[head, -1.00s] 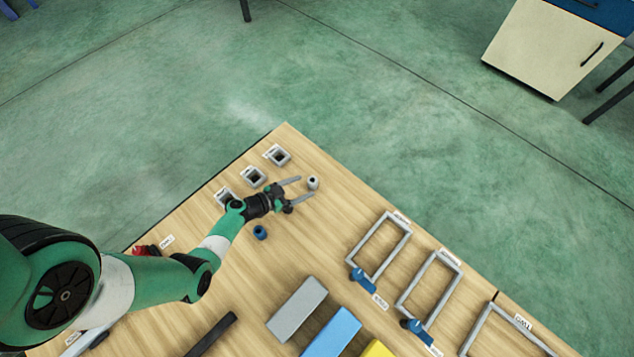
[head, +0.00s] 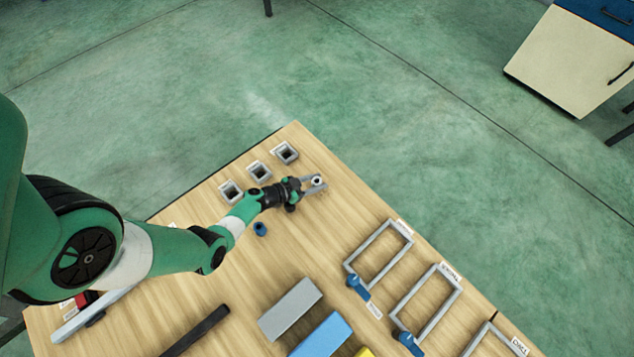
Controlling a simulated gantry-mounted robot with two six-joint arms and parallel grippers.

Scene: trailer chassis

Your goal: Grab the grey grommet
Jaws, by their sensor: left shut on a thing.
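The grey grommet (head: 317,181) is a small ring near the far right edge of the wooden table. My left gripper (head: 316,183) is shut on it, with one finger on each side. The gripper's fingers hide part of the grommet's sides. I cannot tell whether the grommet touches the table or is slightly raised. My right gripper does not show.
A blue grommet (head: 260,229) stands on the table (head: 225,275) below my left wrist. Several square grey sockets (head: 285,152) line the far left edge. Grey rectangular frames (head: 379,254) with blue parts lie to the right. Grey (head: 290,309) and blue (head: 321,336) blocks lie in front.

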